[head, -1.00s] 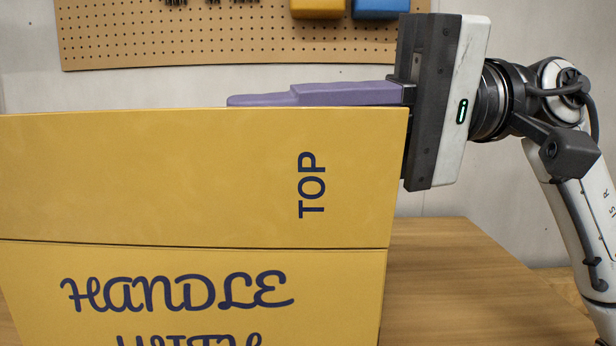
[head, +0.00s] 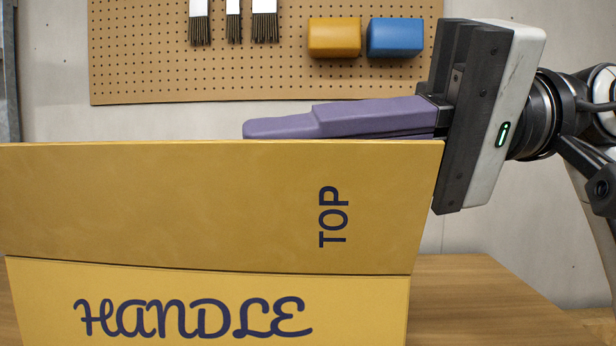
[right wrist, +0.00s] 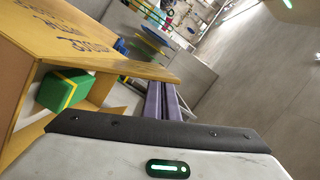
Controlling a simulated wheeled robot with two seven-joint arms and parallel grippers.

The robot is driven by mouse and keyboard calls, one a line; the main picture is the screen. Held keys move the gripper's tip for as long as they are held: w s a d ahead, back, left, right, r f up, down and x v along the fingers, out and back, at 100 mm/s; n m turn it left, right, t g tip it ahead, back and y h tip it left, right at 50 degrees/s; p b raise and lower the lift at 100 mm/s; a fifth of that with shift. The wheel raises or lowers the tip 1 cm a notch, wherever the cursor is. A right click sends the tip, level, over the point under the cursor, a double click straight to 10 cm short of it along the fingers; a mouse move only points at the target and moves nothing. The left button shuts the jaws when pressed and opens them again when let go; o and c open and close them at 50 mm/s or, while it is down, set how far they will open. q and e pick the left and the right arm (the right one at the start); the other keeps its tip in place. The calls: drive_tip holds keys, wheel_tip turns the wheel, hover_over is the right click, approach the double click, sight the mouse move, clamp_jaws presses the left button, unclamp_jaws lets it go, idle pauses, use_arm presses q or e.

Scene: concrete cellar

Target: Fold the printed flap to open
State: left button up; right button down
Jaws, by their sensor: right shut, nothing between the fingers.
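A yellow carton fills the lower left of the head view. Its front panel (head: 350,300) reads "HANDLE". Above a crease, the printed flap (head: 180,205) stands up, marked "TOP" and leaning somewhat toward me. My right gripper (head: 245,130) is shut and empty. Its purple fingers lie along the flap's far side, showing just above its top edge; whether they touch it is hard to tell. In the right wrist view the fingers (right wrist: 166,100) run beside the flap (right wrist: 125,66), with the open carton interior to their left. My left gripper is not in view.
A green block with a yellow stripe (right wrist: 60,92) sits inside the carton. The carton stands on a wooden table (head: 480,295), clear to its right. A pegboard (head: 200,75) with brushes, a yellow block (head: 334,38) and a blue block (head: 395,38) hangs behind.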

drive_tip(key=w+d+r, duration=0.1)
drive_tip(key=d, duration=0.9)
drive_tip(key=shift+w, duration=0.2)
